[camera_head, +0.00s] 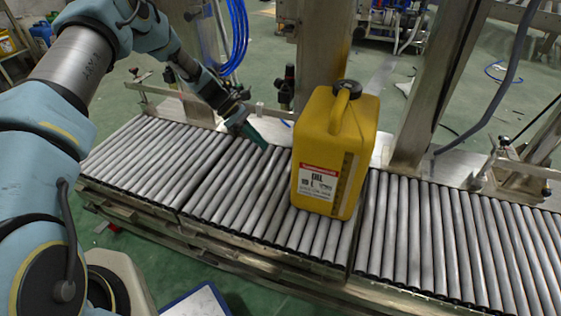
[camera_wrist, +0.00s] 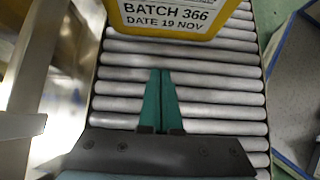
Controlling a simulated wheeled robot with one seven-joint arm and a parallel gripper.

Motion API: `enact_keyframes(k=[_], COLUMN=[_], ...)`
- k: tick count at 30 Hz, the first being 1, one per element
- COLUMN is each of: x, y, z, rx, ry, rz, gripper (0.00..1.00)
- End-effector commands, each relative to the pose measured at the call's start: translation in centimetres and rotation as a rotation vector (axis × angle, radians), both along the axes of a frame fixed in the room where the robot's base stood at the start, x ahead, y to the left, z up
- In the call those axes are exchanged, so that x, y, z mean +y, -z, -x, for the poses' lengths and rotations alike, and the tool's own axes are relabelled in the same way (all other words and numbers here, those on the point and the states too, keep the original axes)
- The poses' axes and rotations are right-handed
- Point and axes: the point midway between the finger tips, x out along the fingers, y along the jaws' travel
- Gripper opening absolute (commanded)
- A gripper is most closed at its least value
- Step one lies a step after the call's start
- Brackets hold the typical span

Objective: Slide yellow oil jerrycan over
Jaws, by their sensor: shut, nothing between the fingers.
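The yellow oil jerrycan (camera_head: 350,125) stands upright on the roller conveyor (camera_head: 430,235), with a white and red label facing the camera and a black cap on top. In the wrist view, the lower part of the jerrycan (camera_wrist: 190,30) shows at the top, with a label reading "BATCH 366, DATE 19 NOV". My gripper (camera_head: 262,143) is left of the jerrycan, low over the rollers. In the wrist view, the green fingers of my gripper (camera_wrist: 161,72) are together and empty, pointing toward the jerrycan with a gap between them.
A steel post (camera_head: 320,45) rises behind the jerrycan, and another post (camera_head: 425,90) stands to its right. Bare rollers extend on both sides of the jerrycan. Metal brackets (camera_head: 510,165) line the conveyor's far edge. Blue hoses (camera_head: 235,35) hang behind my arm.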

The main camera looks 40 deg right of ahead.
Motion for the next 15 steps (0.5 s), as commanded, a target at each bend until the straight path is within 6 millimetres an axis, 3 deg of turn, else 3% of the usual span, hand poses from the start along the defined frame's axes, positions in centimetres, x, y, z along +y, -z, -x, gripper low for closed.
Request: enact_keyframes(k=[15], x=[-3.5], y=[6.7], z=[5.7], rx=[0.001], ry=[0.003], rz=[-0.001], gripper=[0.0])
